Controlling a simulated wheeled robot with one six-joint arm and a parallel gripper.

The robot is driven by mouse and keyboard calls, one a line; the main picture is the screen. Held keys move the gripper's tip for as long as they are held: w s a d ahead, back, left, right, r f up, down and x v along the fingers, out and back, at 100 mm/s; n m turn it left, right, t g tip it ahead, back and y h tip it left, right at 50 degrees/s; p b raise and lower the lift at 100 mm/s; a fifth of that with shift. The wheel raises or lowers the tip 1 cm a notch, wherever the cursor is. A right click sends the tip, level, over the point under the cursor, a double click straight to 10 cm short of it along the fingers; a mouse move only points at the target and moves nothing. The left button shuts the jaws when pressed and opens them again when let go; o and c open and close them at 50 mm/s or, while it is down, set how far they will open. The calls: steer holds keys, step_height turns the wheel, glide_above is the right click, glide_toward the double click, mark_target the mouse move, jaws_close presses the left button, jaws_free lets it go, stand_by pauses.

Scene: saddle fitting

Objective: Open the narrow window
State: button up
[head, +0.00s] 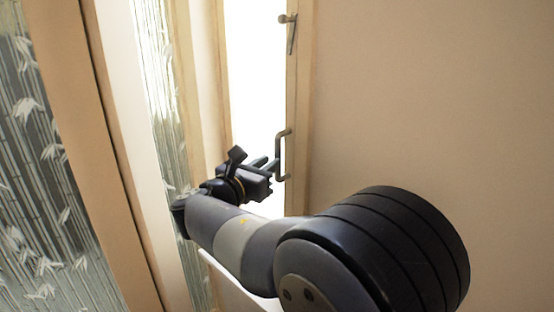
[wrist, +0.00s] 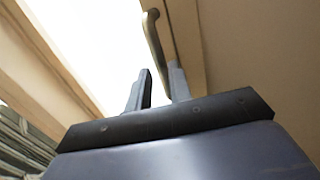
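The narrow window (head: 253,75) is a bright white upright pane with a wooden frame (head: 298,110). A grey bar handle (head: 281,153) is on the frame's right upright, and a small latch (head: 291,32) sits higher up. In the head view my gripper (head: 271,165) is beside the handle's lower part, at its left. In the wrist view my gripper (wrist: 160,74) has its two fingers apart with a gap between them. The handle (wrist: 154,40) rises just beyond the fingertips, its lower end close to the right finger. Whether they touch cannot be told.
A plain beige wall (head: 430,100) fills the right side. At left are wooden uprights (head: 85,130) and dark glass panels with a bamboo pattern (head: 40,170). My arm crosses the lower middle of the head view and hides what is behind it.

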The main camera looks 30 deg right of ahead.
mark_target(278, 175)
steer(key=x, duration=0.5)
steer(key=shift+d, duration=0.1)
steer(key=shift+c, duration=0.4)
jaws_close()
